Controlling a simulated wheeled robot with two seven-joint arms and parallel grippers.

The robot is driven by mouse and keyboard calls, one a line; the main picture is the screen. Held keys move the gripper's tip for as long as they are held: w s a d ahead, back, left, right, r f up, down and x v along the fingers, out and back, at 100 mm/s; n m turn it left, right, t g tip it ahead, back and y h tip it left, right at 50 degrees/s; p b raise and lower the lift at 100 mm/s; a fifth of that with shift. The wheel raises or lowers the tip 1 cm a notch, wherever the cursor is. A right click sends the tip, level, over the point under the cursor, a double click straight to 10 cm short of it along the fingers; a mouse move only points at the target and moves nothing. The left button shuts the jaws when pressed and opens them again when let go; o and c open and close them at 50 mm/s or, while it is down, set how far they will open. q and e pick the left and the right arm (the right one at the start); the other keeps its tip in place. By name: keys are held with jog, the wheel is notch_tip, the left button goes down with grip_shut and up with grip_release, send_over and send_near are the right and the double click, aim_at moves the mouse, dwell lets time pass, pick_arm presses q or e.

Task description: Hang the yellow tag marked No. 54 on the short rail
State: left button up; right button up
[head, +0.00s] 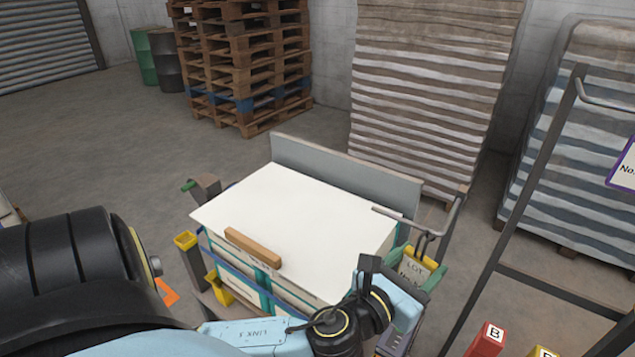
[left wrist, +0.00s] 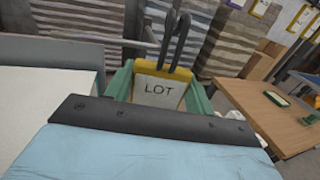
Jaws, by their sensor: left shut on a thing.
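My left gripper (head: 418,266) is shut on a yellow-topped tag (head: 415,270), its green fingers on either side. The tag's white face reads "LOT" with part of "No." below; the number is hidden. In the left wrist view the tag (left wrist: 160,88) hangs upright between the fingers (left wrist: 158,92), with a dark hook (left wrist: 180,40) above it. A short grey rail (head: 398,214) juts from a post beside the white-topped bench, close to the hook. The rail (left wrist: 85,38) also shows in the left wrist view. I cannot tell whether the hook is over it. My right gripper is out of view.
The white-topped bench (head: 300,205) has a wooden bar (head: 252,248) at its front edge and a grey back panel (head: 345,172). A dark frame (head: 515,210) stands at right, with a purple-edged tag (head: 625,170). A red box marked B (head: 488,338) sits low right.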

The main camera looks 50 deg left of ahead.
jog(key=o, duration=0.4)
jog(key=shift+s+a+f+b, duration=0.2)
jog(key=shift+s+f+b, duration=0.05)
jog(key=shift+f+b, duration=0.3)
pick_arm(q)
jog(key=s+a+f+n+y, duration=0.25)
jog(key=s+a+y, duration=0.2)
jog(key=s, duration=0.55)
jog(key=f+b+x, duration=0.2)
jog(key=b+x, duration=0.1)
jog(key=x, duration=1.3)
jog(key=shift+a+f, duration=0.25)
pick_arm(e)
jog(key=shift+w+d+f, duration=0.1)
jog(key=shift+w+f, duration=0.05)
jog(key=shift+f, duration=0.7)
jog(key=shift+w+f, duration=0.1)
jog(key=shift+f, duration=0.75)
pick_arm(q)
jog(key=shift+h, duration=0.25)
jog(key=o, duration=1.1)
